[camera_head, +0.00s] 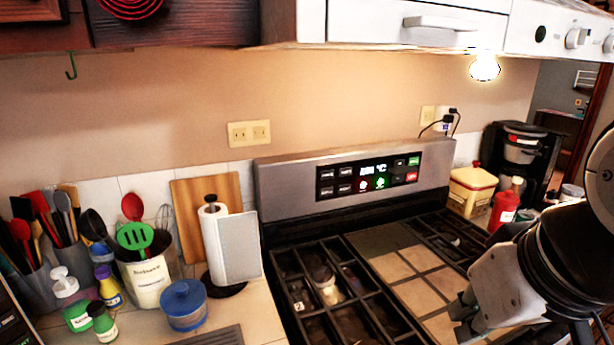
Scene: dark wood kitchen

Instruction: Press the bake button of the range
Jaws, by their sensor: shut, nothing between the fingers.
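The range (285,212) stands in the middle right, with a grey backguard behind its grates. A black control panel (368,175) sits on the backguard, with a lit display, several dark buttons on its left, two green-lit icons, and green and red buttons on its right. The button labels are too small to read, so I cannot tell which is the bake button. My gripper (462,321) is at the lower right, over the front right of the cooktop. It is shut and empty, well apart from the panel.
A paper towel holder (235,246), a utensil crock (150,281) and a blue-lidded jar (184,304) stand left of the range. A yellow canister (469,192), a red bottle (505,210) and a coffee maker (520,150) stand to the right. A white hood (415,25) overhangs the range.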

